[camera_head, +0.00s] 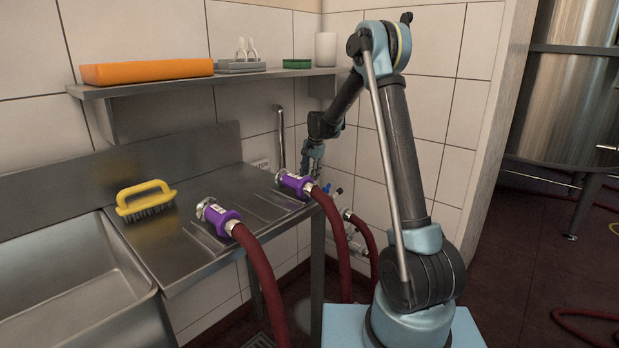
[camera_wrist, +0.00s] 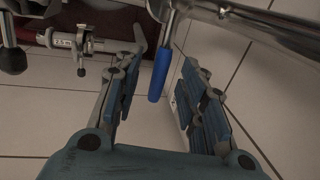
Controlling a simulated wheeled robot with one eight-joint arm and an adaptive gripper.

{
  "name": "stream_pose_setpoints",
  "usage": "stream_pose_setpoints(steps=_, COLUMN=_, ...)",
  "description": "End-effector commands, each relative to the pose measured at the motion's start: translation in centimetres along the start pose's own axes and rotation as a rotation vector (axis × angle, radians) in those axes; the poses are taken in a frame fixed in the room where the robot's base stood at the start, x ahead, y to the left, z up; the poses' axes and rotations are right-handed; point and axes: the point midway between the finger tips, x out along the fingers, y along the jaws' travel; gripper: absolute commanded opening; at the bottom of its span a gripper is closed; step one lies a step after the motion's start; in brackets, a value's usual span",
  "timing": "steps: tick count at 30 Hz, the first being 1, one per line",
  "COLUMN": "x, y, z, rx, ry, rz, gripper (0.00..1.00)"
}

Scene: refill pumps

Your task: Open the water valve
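The water valve's blue handle (camera_wrist: 160,72) hangs from a metal pipe fitting in the wrist view and points toward my gripper. A small blue spot that looks like the same handle (camera_head: 326,187) shows beside the table corner in the head view. My gripper (camera_wrist: 165,62) is open, with one finger left of the blue handle and one right of it. Gaps show on both sides, so I see no contact.
Two purple hose couplings (camera_head: 222,217) (camera_head: 295,184) lie on the steel drainboard, with red hoses hanging down. A shelf (camera_head: 150,88) runs above. A yellow brush (camera_head: 146,203) sits by the sink. A black knob (camera_wrist: 12,58) and metal fitting (camera_wrist: 70,42) are at the left in the wrist view.

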Motion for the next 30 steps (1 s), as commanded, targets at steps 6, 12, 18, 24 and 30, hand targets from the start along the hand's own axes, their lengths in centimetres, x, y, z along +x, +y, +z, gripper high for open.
stream_pose_setpoints(steps=6, x=0.8, y=0.0, z=0.0, rx=0.000, ry=0.000, rz=0.000, gripper=0.38)
stream_pose_setpoints(steps=12, x=0.8, y=0.0, z=0.0, rx=0.000, ry=0.000, rz=0.000, gripper=0.38)
stream_pose_setpoints(steps=18, x=0.8, y=0.0, z=0.0, rx=0.000, ry=0.000, rz=0.000, gripper=0.00)
stream_pose_setpoints(steps=24, x=0.7, y=0.1, z=-0.1, rx=0.003, ry=0.001, rz=0.000, gripper=0.00)
stream_pose_setpoints(steps=30, x=0.5, y=1.1, z=-1.2, rx=0.044, ry=0.009, rz=0.001, gripper=0.00)
